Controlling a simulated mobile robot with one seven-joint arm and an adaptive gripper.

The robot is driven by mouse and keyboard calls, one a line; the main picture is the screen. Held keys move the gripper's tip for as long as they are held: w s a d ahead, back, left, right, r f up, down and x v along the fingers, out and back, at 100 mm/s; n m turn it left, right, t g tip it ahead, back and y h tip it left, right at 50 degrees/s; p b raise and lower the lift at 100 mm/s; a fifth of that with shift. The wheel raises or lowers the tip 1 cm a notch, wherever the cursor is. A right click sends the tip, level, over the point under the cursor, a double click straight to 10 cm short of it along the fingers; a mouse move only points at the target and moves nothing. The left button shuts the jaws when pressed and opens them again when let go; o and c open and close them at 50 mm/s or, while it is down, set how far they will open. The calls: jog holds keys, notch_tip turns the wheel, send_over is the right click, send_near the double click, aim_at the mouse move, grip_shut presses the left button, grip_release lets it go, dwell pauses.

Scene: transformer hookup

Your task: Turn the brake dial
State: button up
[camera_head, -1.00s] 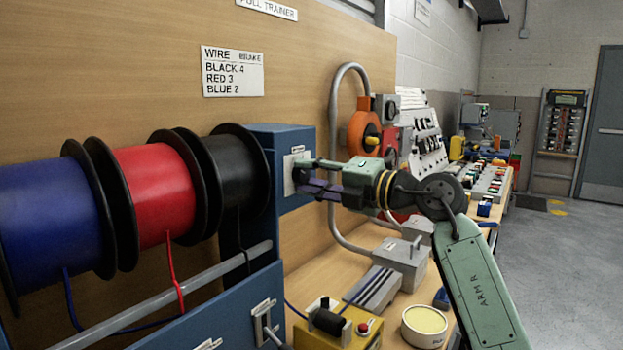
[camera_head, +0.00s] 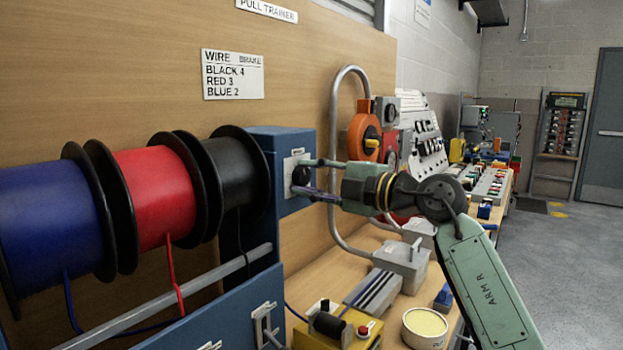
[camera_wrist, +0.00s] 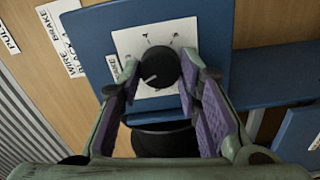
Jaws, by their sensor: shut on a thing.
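The brake dial (camera_wrist: 160,67) is a round black knob on a white plate (camera_wrist: 126,43) with small marks around it. In the wrist view its white pointer line points to the lower left. In the head view the dial (camera_head: 301,175) shows on the blue housing (camera_head: 265,150) right of the spools. My gripper (camera_wrist: 158,74) is shut on the dial, one fingertip on each side. It also shows in the head view (camera_head: 303,177), reaching in from the right.
Blue (camera_head: 50,215), red (camera_head: 155,195) and black (camera_head: 236,170) wire spools stand left of the housing. A grey bent pipe (camera_head: 334,140) rises behind my gripper. A grey box (camera_head: 402,262), a yellow device (camera_head: 338,328) and a round tin (camera_head: 424,328) sit on the bench below.

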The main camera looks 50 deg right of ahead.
jog(key=o, duration=1.1)
jog(key=shift+o, duration=0.2)
jog(key=s, duration=0.7)
jog(key=shift+s+d, duration=0.25)
jog(key=shift+d, duration=0.1)
